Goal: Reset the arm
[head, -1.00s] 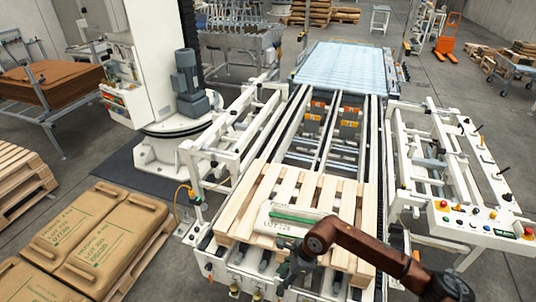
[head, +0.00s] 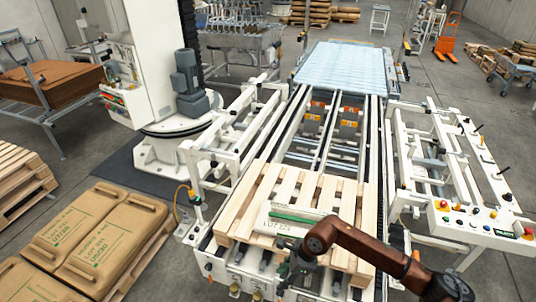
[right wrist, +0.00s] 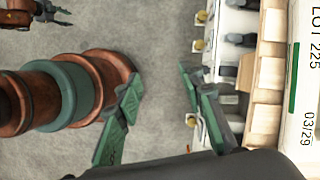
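My right arm reaches in from the lower right in the head view.
The pallet sits on the front of a white conveyor frame (head: 215,243). A control panel (head: 480,222) with buttons stands to the right. Filled brown sacks (head: 110,235) lie at lower left. A white column machine (head: 150,60) stands behind them. Grey floor is free between sacks and conveyor.

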